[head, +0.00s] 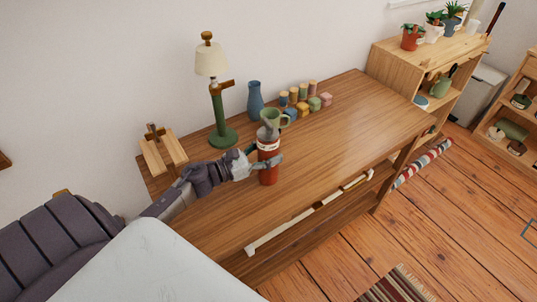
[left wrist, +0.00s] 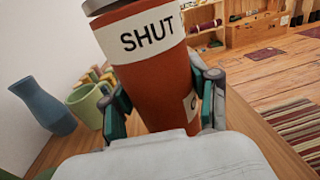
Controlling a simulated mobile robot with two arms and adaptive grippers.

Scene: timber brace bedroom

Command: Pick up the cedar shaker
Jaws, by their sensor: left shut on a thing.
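The cedar shaker (head: 268,174) is a tall red-brown cylinder with a pale band and a grey lid. It stands upright at the wooden desk (head: 340,125). In the left wrist view the shaker (left wrist: 160,85) fills the middle, its band reading "SHUT". My left gripper (head: 266,162) reaches in from the left and is shut on the shaker's body, one finger on each side. I cannot tell whether its base touches the desk. My right gripper is not in view.
A green mug (left wrist: 86,104) stands just behind the shaker. The desk's right part is clear.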

